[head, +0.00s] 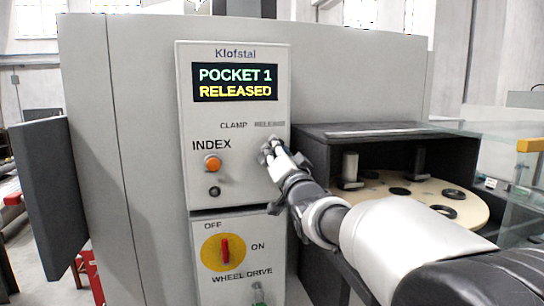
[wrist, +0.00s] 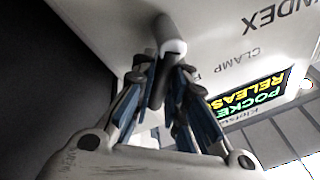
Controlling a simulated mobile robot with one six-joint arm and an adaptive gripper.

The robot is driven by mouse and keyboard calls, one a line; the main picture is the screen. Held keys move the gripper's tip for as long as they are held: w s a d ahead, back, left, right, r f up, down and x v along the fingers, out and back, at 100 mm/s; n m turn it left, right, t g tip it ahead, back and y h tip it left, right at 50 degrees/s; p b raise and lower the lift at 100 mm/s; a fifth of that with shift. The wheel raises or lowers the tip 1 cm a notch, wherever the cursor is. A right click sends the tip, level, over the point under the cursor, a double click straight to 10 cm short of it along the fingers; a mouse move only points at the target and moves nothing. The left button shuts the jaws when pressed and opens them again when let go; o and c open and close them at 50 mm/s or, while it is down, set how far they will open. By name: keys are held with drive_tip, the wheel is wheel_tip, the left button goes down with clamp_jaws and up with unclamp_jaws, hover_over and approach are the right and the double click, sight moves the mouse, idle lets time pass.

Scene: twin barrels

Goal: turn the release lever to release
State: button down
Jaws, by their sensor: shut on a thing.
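The release lever, a dark grey bar with a pale collar (wrist: 168,31), shows between my fingers in the wrist view. My gripper (head: 271,150) is at the panel below the CLAMP and RELEASE labels, on the RELEASE side, and hides most of the lever in the head view. In the wrist view my gripper (wrist: 163,72) is shut on the lever, one finger on each side. The display (head: 235,83) reads POCKET 1 in green and RELEASED in yellow.
An orange INDEX button (head: 213,164) is left of my gripper. Lower down is a red switch on a yellow disc (head: 224,251), marked OFF and ON. At right, a dark housing (head: 330,139) surrounds a cream round plate (head: 465,210) with several holes and barrels.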

drive_tip(key=shift+d+f+m+h+b, duration=0.1)
drive_tip(key=shift+f+m+h+b, duration=0.25)
drive_tip(key=shift+m, duration=0.35)
drive_tip(key=shift+r, duration=0.1)
drive_tip(key=c, duration=1.6)
unclamp_jaws()
drive_tip(key=shift+o, duration=0.2)
drive_tip(key=shift+s+d, duration=0.1)
drive_tip(key=v, duration=1.1)
drive_tip(key=shift+s, duration=0.4)
